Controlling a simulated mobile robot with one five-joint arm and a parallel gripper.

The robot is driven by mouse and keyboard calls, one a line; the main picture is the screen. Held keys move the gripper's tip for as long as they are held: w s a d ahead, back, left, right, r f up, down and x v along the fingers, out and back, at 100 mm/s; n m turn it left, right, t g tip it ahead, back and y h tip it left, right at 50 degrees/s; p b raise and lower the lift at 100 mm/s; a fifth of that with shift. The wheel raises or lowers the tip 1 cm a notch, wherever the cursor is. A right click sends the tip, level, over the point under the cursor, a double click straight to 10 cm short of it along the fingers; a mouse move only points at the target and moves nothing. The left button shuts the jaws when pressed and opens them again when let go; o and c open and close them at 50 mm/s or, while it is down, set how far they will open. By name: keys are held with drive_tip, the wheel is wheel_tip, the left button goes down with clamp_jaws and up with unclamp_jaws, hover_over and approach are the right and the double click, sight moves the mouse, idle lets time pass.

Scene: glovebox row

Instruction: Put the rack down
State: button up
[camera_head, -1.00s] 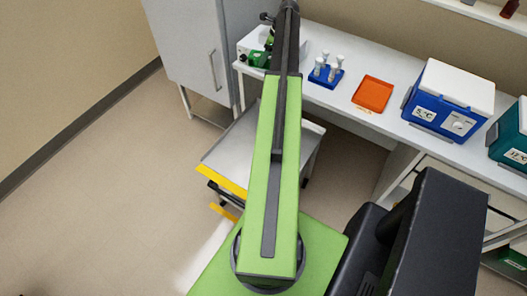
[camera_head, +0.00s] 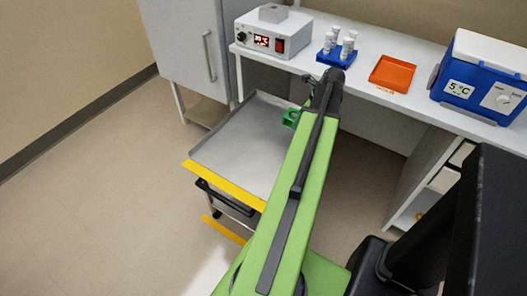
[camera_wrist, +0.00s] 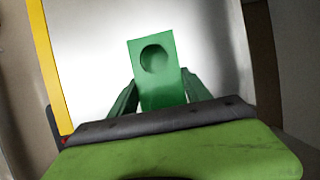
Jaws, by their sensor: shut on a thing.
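The green rack (camera_head: 290,118) is in my gripper, over the back right part of the grey cart top (camera_head: 240,140). In the wrist view the rack (camera_wrist: 155,75) shows a round hole in its upper face. My gripper's fingers (camera_wrist: 157,92) stand on both sides of the rack and are shut on it. The bright cart top lies behind the rack in the wrist view. I cannot tell whether the rack touches the cart top. My arm hides part of the cart's right side and most of the gripper in the head view.
The cart has a yellow front edge (camera_head: 225,184), and its visible top is bare. The bench behind holds a heater block (camera_head: 272,35), a blue rack with white-capped vials (camera_head: 336,56), an orange tray (camera_head: 392,74) and a blue cooler (camera_head: 482,85). A grey cabinet (camera_head: 185,50) stands left.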

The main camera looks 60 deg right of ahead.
drive_tip(key=w+a+f+b, duration=0.4)
drive_tip(key=w, duration=0.1)
drive_tip(key=w+a+f+b, duration=0.2)
drive_tip(key=w, duration=0.1)
drive_tip(key=shift+w+a+f+b, duration=0.25)
drive_tip(key=shift+a+f+b, duration=0.05)
drive_tip(key=shift+f+b, duration=0.1)
drive_tip(key=shift+w+a, duration=0.3)
drive_tip(key=shift+w, duration=0.1)
wheel_tip(320, 180, down, 4)
drive_tip(key=b, duration=0.4)
drive_tip(key=shift+f, duration=0.25)
drive_tip(key=o, duration=1.5)
drive_tip(key=shift+r, duration=0.1)
